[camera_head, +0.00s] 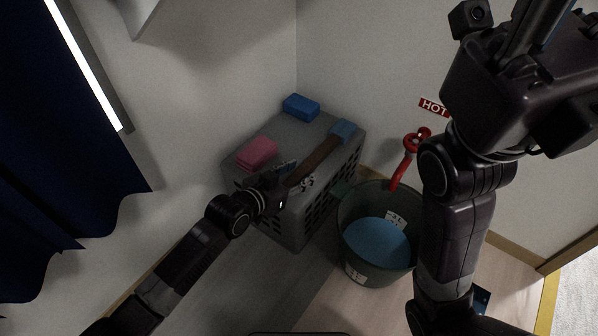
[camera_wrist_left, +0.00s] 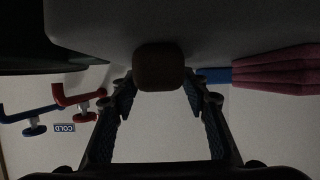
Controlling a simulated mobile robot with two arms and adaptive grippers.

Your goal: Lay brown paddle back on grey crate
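The brown paddle (camera_head: 318,157) lies slantwise along the top of the grey crate (camera_head: 278,131), by its right edge. A blue block shows at its far end. My left gripper (camera_head: 294,176) is at the paddle's near end. In the left wrist view, the paddle's brown end (camera_wrist_left: 160,67) shows end-on between the two fingertips of my left gripper (camera_wrist_left: 160,80), against the pale crate surface. The fingers stand apart, one on each side; whether they press on it I cannot tell. My right arm rises at the right; its fingertips are not seen.
A green bucket (camera_head: 350,225) with blue contents stands right of the crate. A red tap (camera_head: 405,160) and a HOT sign (camera_head: 433,107) are on the wall. A dark blue curtain (camera_head: 60,150) hangs left.

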